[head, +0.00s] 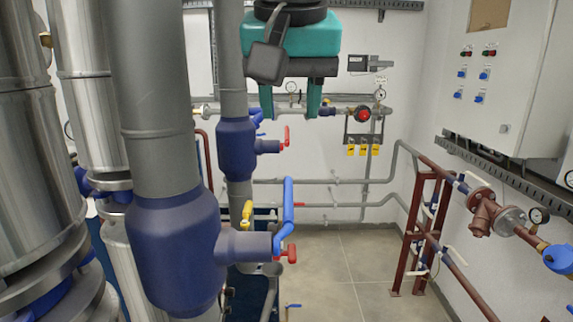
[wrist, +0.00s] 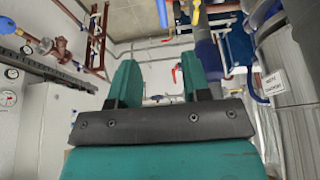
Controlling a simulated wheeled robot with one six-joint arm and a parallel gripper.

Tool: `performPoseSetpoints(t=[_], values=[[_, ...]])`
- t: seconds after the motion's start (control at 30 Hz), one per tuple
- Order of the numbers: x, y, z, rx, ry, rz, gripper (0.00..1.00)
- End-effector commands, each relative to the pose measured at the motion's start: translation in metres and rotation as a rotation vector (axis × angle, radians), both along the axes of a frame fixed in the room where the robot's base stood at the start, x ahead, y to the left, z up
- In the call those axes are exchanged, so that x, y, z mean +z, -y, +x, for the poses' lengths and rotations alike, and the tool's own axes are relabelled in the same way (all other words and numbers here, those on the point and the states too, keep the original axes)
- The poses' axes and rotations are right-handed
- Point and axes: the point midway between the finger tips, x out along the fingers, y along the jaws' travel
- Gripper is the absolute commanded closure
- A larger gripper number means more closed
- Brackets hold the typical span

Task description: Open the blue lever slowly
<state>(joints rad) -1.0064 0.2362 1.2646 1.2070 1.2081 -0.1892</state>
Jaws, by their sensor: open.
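The blue lever (head: 288,207) stands upright on the end of the short grey pipe stub beside the large blue-jacketed pipe. A blue bar that looks like this lever shows at the top edge of the wrist view (wrist: 162,13). My gripper (head: 290,103) is open with its fingers pointing down in the head view. It is above the lever in the picture and apart from it. In the wrist view the space between the fingers (wrist: 161,72) is empty. Nothing hides the lever in the head view.
A yellow handle (head: 247,212) is just left of the lever, and a red handle (head: 287,252) is below it. Thick grey pipes (head: 158,100) fill the left. A brown pipe frame (head: 433,205) and a white cabinet (head: 500,90) stand at right. Floor (head: 355,255) between is clear.

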Motion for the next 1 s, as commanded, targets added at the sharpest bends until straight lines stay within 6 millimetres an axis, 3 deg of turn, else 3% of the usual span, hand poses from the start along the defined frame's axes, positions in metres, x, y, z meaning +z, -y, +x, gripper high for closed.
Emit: performPoseSetpoints(t=[0.17,0.7,1.0], values=[[-0.019,-0.002,0.004,-0.011,-0.002,0.007,0.56],[-0.127,0.001,0.049,-0.011,-0.002,0.005,0.56],[-0.156,0.001,0.063,-0.010,-0.001,0.007,0.56]])
